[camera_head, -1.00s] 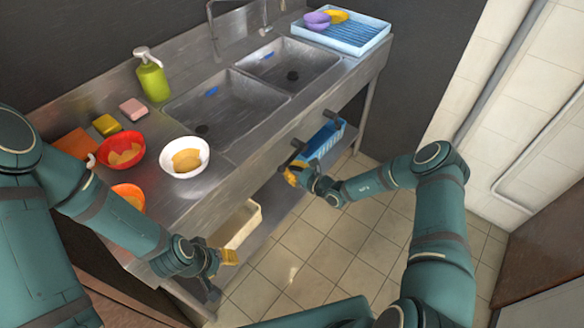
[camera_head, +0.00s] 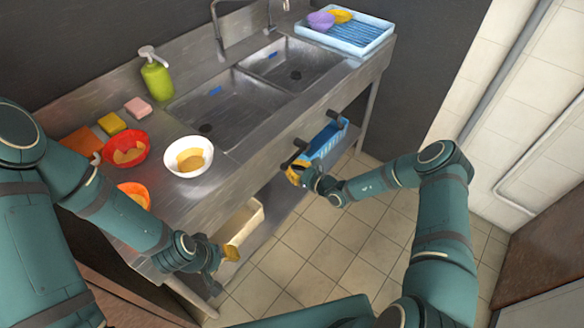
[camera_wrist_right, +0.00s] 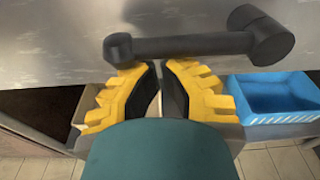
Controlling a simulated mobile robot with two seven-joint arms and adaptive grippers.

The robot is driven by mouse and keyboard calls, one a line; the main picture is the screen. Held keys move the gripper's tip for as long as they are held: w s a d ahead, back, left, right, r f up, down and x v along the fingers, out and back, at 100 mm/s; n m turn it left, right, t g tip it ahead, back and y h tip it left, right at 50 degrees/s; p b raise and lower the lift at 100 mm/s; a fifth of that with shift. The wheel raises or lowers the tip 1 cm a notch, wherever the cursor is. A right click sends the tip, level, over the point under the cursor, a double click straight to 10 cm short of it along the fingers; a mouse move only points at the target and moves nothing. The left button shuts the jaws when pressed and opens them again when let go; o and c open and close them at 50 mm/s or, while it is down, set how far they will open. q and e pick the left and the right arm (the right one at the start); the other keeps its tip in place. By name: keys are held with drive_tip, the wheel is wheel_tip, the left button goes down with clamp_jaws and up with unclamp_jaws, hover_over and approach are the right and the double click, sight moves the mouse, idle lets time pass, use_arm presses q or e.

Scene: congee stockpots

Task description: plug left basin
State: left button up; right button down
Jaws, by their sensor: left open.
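The left basin (camera_head: 232,112) is the nearer-left of two steel basins, with a dark drain (camera_head: 206,128) in its floor and a small blue piece (camera_head: 216,90) at its back wall. A dark lever (camera_head: 300,144) sticks out from the sink front below the basins. My right gripper (camera_head: 296,172) is just below and in front of this lever. In the right wrist view the yellow fingertips (camera_wrist_right: 160,66) are close together under the dark lever bar (camera_wrist_right: 185,45); contact is unclear. My left gripper (camera_head: 222,262) is open and empty in front of the counter's left part.
A second lever (camera_head: 333,118) sits farther right, above a blue bin (camera_head: 326,140). A white bowl (camera_head: 188,157), red bowl (camera_head: 126,149), orange bowl (camera_head: 134,194) and green soap bottle (camera_head: 157,79) stand on the left counter. A blue tray (camera_head: 345,35) is at far right.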

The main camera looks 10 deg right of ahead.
drive_tip(key=v, duration=1.1)
drive_tip(key=shift+s+d, duration=0.3)
drive_tip(key=s+a+n+g+y, duration=0.2)
drive_tip(key=s+a+n+g, duration=0.75)
drive_tip(key=s+a, duration=0.2)
drive_tip(key=s+r+n+g+h, duration=0.1)
drive_tip(key=s+n+h, duration=0.6)
drive_tip(key=n, duration=0.9)
drive_tip(key=shift+s+a+r+h+b, duration=0.3)
drive_tip(key=shift+r+h, duration=0.2)
